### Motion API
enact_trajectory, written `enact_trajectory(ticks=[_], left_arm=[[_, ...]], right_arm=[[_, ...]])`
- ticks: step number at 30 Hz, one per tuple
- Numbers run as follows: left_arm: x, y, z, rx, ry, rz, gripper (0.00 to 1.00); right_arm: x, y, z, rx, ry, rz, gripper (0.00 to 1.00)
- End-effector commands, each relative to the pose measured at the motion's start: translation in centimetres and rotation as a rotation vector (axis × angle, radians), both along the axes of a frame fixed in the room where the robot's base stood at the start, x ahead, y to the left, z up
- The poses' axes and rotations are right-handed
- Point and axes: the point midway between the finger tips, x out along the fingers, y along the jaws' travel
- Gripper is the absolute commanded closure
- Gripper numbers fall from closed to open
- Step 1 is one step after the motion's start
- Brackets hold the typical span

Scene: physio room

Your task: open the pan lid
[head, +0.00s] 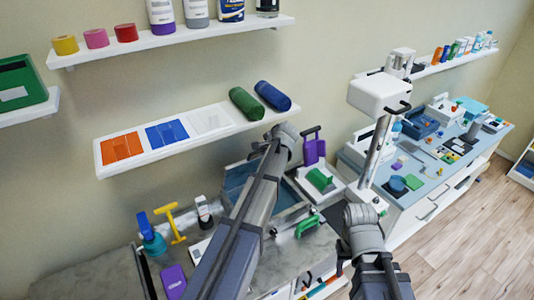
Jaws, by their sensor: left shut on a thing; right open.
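The pan (292,216) looks like a blue-tinted, pale-rimmed tray on the grey counter, at the middle of the head view. My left arm crosses in front of it and hides much of it. My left gripper (262,150) is at the far side of the pan, mostly hidden behind its own wrist. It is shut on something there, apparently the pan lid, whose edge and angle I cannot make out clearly. My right gripper (362,214) is open, to the right of the pan and apart from it. Its fingertips are hard to see.
A shelf (108,157) with coloured panels and two rolls hangs just above the pan. A purple handled item (313,149) and a green block (319,179) stand right of it. A white device (379,94) on a pole rises near my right gripper. Blue and yellow tools stand left.

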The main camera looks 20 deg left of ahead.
Motion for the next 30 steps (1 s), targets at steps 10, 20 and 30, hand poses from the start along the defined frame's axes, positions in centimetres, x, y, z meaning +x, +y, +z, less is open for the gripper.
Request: enact_trajectory(ticks=[10,20,30], left_arm=[[0.20,0.28,0.16,0.000,-0.001,0.001,1.00],[0.18,0.25,0.15,0.001,-0.001,0.000,0.63],[0.14,0.20,0.24,0.000,0.000,0.000,0.53]], right_arm=[[0.00,0.00,0.14,0.000,0.000,-0.001,0.50],[0.00,0.00,0.14,0.000,0.000,-0.001,0.50],[0.00,0.00,0.24,0.000,0.000,-0.002,0.50]])
